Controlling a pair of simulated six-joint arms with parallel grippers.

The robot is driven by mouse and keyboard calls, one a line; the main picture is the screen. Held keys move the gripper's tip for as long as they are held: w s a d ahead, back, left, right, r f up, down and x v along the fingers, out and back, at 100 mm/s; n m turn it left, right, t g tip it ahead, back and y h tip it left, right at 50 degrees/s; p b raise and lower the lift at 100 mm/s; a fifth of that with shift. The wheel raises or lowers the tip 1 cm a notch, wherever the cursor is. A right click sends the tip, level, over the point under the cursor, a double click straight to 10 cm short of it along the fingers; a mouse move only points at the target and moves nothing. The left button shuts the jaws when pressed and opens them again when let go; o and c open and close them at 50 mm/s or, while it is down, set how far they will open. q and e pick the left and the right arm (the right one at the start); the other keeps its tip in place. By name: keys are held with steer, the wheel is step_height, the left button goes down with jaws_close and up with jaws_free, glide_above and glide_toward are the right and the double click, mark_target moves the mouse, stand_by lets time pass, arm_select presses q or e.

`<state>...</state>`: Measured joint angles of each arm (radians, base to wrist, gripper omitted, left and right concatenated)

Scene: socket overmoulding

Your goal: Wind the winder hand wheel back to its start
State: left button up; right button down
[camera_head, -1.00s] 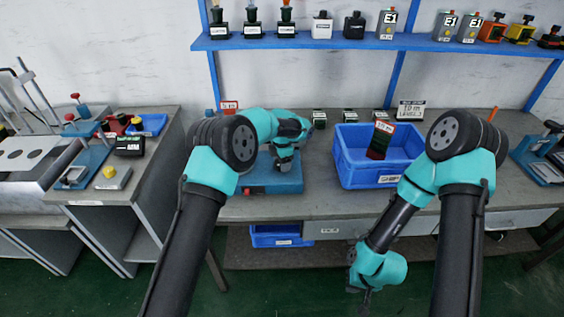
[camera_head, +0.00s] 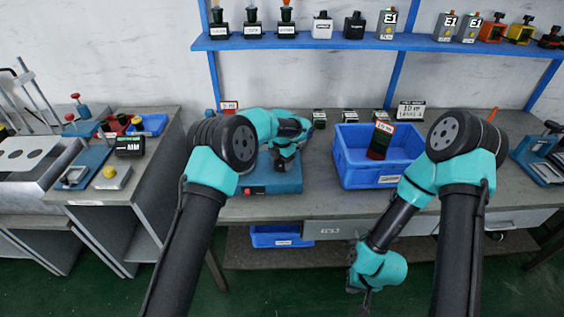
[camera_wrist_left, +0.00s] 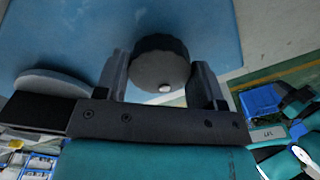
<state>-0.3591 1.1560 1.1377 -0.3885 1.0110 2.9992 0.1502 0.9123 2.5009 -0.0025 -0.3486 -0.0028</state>
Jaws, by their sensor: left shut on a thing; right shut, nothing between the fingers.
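The winder is a blue-based device (camera_head: 272,184) on the middle bench, largely hidden behind my left arm in the head view. In the left wrist view, its dark round hand wheel (camera_wrist_left: 160,60) with a small pale spot on it sits between the two fingers of my left gripper (camera_wrist_left: 162,80). The left gripper is shut on the hand wheel, above the blue surface. My left gripper (camera_head: 284,160) also shows small over the winder in the head view. My right gripper (camera_head: 366,298) is shut and empty, hanging low in front of the bench.
A blue bin (camera_head: 360,178) holding a dark labelled item (camera_head: 380,140) stands right of the winder. Small dark blocks and a sign (camera_head: 411,110) line the bench's back. A blue shelf (camera_head: 300,42) runs above. A side bench (camera_head: 120,190) with fixtures stands left.

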mark_target(282, 163)
arm_select(q)
steer(key=o, duration=0.9)
steer(key=shift+o, duration=0.2)
steer(key=shift+r, duration=0.1)
step_height(282, 163, up, 17)
steer(key=shift+r, duration=0.15)
